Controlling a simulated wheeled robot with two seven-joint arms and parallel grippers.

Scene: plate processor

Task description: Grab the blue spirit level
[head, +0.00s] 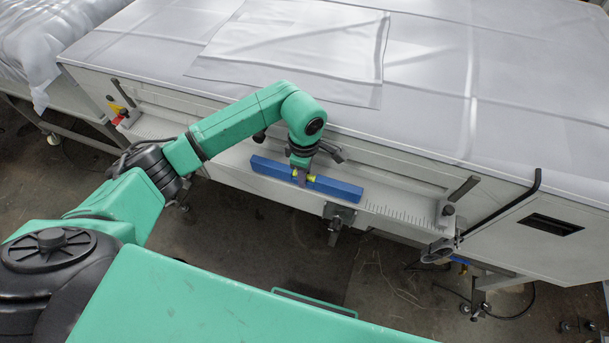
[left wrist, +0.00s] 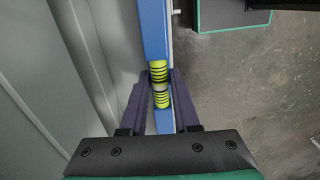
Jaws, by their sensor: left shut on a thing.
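The blue spirit level (head: 336,187) is a long blue bar with yellow-green vials near its middle. It lies along the ruled ledge at the front of the large white machine. My left gripper (head: 303,174) comes down on the middle of the level and is shut on it. In the left wrist view the level (left wrist: 155,35) runs up the picture, and the two dark fingers of the gripper (left wrist: 160,88) close on either side of its yellow-green vials. My right gripper is in neither view.
The white machine top (head: 440,70) carries thin flat sheets (head: 290,45). The ledge (head: 400,207) has a printed scale and a black handle (head: 464,188) at its right. A black bent rod (head: 515,205) stands further right. Dark floor is open below the ledge.

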